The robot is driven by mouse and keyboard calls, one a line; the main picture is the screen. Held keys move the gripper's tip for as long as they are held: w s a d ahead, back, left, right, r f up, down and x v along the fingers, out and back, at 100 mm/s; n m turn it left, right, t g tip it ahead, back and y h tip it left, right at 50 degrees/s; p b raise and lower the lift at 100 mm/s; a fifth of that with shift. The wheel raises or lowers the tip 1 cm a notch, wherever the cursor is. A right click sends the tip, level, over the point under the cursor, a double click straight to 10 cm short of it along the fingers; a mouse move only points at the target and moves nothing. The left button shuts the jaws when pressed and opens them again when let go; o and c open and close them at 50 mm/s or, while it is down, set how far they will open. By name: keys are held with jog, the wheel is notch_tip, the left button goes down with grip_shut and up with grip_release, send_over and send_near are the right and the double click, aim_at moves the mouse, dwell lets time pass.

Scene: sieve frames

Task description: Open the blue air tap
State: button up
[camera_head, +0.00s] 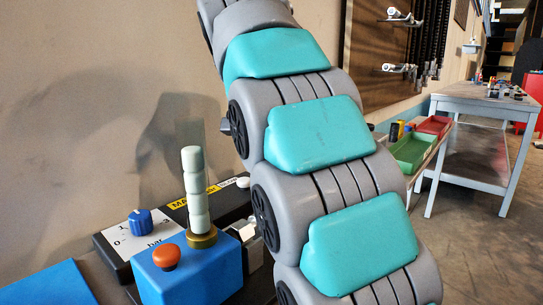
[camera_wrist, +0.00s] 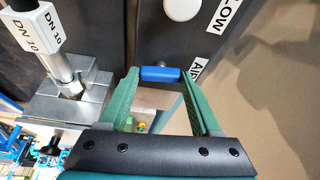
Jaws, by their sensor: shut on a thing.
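The blue air tap (camera_wrist: 160,74) shows in the wrist view as a short blue bar handle on a dark panel. A white label reading AIR lies just to its right. My gripper (camera_wrist: 160,77) has its two green fingers on either side of the handle, with the tips at its ends, closed on it. The handle lies crosswise in the picture. In the head view my arm covers the tap and my gripper.
In the wrist view, a metal fitting marked DN 10 (camera_wrist: 40,33) stands close on the left, and a round white knob (camera_wrist: 182,8) is above. The head view shows a blue box with an orange button (camera_head: 167,257), a blue dial (camera_head: 139,222) and a pale stacked column (camera_head: 194,185).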

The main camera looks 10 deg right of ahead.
jog(key=shift+r, duration=0.1)
jog(key=o, duration=1.4)
